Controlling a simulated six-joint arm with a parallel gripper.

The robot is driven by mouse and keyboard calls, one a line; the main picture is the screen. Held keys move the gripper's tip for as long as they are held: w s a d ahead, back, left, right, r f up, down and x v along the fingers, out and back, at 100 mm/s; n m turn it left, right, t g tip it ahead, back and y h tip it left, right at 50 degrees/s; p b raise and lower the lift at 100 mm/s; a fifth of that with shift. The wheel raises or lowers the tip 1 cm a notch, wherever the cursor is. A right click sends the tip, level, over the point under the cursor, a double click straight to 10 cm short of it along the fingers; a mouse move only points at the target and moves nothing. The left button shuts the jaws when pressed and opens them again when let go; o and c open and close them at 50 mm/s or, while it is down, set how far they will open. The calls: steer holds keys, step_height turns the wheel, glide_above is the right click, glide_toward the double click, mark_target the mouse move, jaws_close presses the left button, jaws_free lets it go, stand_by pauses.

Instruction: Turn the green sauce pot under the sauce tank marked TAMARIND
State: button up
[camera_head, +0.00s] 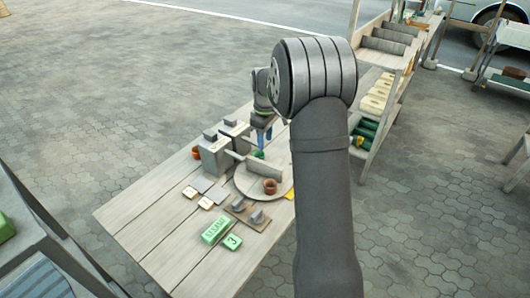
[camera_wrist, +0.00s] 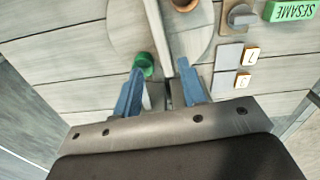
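The green sauce pot (camera_head: 259,154) stands on the far side of a round wooden turntable (camera_head: 248,186). In the wrist view the green pot (camera_wrist: 145,62) is just beyond the left fingertip; whether they touch I cannot tell. A pale upright bar (camera_wrist: 156,40) crosses the turntable, with the green pot on its left. My gripper (camera_wrist: 162,68) is open, its two blue fingers apart on either side of the bar's end. In the head view my gripper (camera_head: 263,137) is low beside the green pot. Grey tanks (camera_head: 213,158) stand at the turntable's left; I cannot read a TAMARIND mark.
A brown pot (camera_head: 270,187) stands on the turntable's near side. Another brown pot (camera_head: 196,153) is by the tanks. The table's left part is clear.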

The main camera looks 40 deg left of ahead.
mark_target(265, 163)
steer(key=shift+r, duration=1.7)
step_height(265, 163, down, 18)
steer(key=shift+r, duration=0.25)
steer(key=shift+r, duration=0.1)
